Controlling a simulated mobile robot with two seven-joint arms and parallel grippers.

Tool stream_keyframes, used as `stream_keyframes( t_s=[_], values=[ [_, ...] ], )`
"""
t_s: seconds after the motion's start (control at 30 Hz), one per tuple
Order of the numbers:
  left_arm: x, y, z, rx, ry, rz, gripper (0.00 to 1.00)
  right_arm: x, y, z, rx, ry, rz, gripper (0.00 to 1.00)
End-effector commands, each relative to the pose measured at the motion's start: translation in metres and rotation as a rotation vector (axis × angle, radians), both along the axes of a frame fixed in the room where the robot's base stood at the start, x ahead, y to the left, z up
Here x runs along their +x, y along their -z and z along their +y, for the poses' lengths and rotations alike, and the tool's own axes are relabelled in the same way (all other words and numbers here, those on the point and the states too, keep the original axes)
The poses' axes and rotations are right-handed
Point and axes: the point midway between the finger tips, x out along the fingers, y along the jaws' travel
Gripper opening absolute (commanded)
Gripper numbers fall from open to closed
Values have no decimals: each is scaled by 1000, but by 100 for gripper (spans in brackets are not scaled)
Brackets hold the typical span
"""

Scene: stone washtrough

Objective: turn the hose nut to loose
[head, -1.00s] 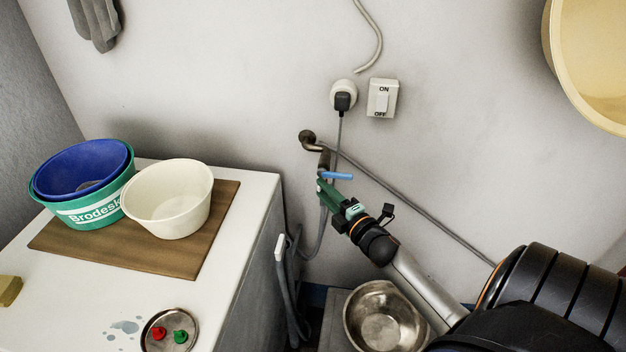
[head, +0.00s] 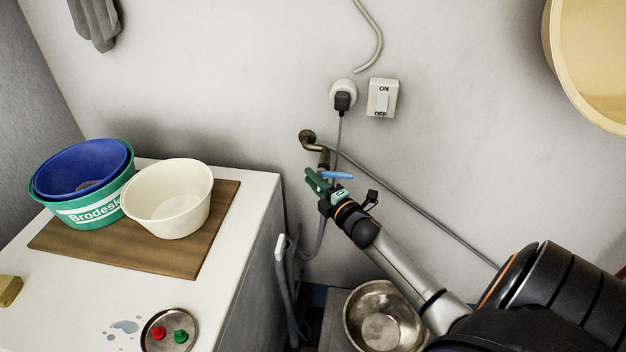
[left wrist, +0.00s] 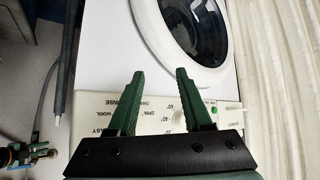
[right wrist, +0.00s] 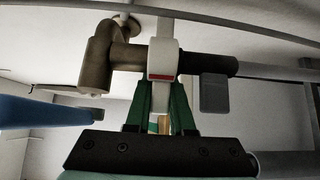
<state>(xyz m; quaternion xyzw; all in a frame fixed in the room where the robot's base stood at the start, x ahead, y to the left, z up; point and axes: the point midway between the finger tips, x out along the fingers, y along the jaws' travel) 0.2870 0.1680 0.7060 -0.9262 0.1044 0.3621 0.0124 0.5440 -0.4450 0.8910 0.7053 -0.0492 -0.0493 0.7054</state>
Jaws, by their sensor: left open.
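The hose nut (right wrist: 163,58) is a white collar with a red mark, between the brown tap (right wrist: 95,60) and a dark hose end (right wrist: 208,66) in the right wrist view. A white bar runs down from it. My right gripper (right wrist: 161,92) has its green fingers closed on this white bar, with their tips partly hidden by the collar. In the head view my right gripper (head: 315,181) is just below the tap's blue lever (head: 337,175), and the nut is hidden there. My left gripper (left wrist: 160,78) is open and empty, in front of a white washing machine (left wrist: 115,35).
A grey block (right wrist: 215,92) hangs beside the hose end. A grey cable and socket (head: 343,94) are on the wall above the tap. A steel bowl (head: 382,318) is below my right arm. A white cabinet (head: 228,270) with tubs stands left.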

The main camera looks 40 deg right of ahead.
Motion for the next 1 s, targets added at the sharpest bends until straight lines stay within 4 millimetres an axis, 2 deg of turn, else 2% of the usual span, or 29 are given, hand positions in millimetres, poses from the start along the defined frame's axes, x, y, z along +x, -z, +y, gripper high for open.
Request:
stream_keyframes(
  t_s=[0.07, 0.57, 0.77, 1.0],
  values=[
    [0, 0, 0, 0, 0, 0, 50, 0, 0, 0, 0, 0, 0, 0],
    [0, 3, 0, 0, 0, 1, 50, 2, 1, 1, 3, 30, -5, 0],
    [0, 14, 0, 0, 0, 1, 50, 6, 2, 0, 6, 149, -8, 0],
    [-1, 39, -1, 0, 2, 8, 50, 10, 4, -3, 5, 301, -9, 0]
  ],
)
